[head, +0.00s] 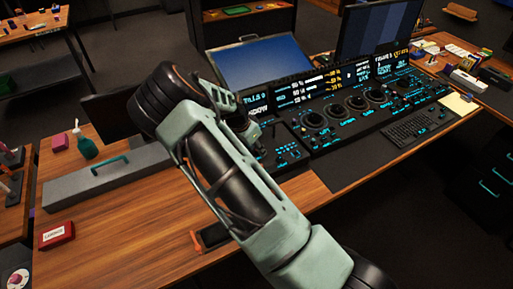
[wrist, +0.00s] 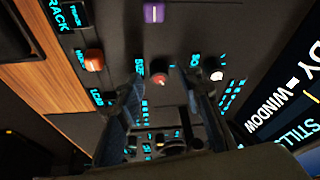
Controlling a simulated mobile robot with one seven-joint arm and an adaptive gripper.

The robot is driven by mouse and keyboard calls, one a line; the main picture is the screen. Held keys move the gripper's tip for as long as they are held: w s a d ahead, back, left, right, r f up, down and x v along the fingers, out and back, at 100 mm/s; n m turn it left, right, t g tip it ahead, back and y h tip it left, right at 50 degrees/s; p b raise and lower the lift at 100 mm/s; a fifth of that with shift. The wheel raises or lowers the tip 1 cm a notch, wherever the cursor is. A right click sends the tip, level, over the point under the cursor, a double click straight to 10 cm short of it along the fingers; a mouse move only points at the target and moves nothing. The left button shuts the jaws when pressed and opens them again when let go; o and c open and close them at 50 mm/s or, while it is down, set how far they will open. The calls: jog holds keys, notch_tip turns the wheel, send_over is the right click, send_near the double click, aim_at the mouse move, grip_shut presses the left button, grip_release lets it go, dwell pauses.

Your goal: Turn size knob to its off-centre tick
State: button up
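The size knob (wrist: 160,80) appears to be the small red knob with a pale mark in the wrist view. A cyan label that seems to read SIZE is beside it, on its left. My gripper (wrist: 166,86) is open, with one dark finger on each side of this knob in the picture. I see no finger touching it, and the height gap cannot be told. The tick marks around the knob are too small or hidden to read. In the head view my gripper (head: 247,130) is over the left part of the dark control panel (head: 345,150), and my arm hides the knob.
In the wrist view an orange knob (wrist: 93,60), a purple knob (wrist: 153,13) and a white knob (wrist: 216,75) stand nearby. A lit display strip (head: 300,90) rises behind the panel, with a monitor (head: 262,62) behind it. A keyboard (head: 412,128) lies to the right.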

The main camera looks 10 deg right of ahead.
jog(key=v, duration=1.2)
jog(key=shift+w+r, duration=0.1)
jog(key=shift+r, duration=0.05)
